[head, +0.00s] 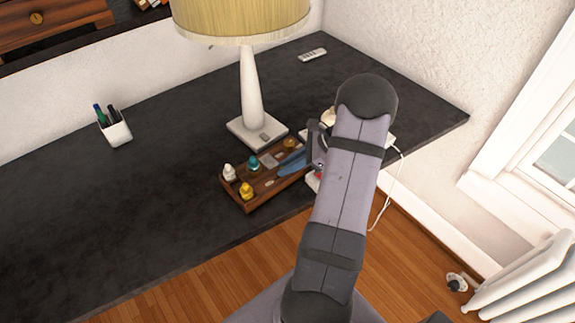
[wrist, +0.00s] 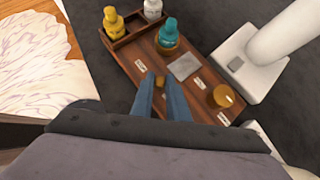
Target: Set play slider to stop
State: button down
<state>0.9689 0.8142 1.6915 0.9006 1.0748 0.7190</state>
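A dark wooden tray-like panel (head: 247,206) lies near the desk's front edge. It also shows in the wrist view (wrist: 128,56), with small white labels, a grey square plate (wrist: 184,67) and a round amber knob (wrist: 222,96). A small brass-coloured piece (wrist: 159,83), possibly the slider's knob, shows between my fingertips. My gripper (wrist: 160,78) has two blue fingers, apart, low over the panel; I cannot tell whether they touch the piece. In the head view my gripper (head: 292,160) is over the panel's right part. No play or stop wording is readable.
Small bottles stand in the panel's left end: white (head: 229,173), teal (head: 253,164) and yellow (head: 246,191). A lamp (head: 251,100) stands close behind. A pen cup (head: 114,128) and a remote (head: 313,55) are farther off. The desk's left side is clear.

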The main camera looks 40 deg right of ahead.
aim_at(280, 180)
jog(key=shift+a, duration=1.4)
jog(key=c, duration=1.7)
grip_release()
jog(key=shift+a, duration=0.1)
jog(key=shift+s+r, duration=0.1)
jog(key=shift+s+d+r, duration=0.25)
jog(key=shift+d+r, duration=0.15)
jog(key=shift+d, duration=0.15)
jog(key=shift+b+v, duration=0.65)
jog(key=shift+v, duration=2.3)
jog(key=shift+a, duration=0.15)
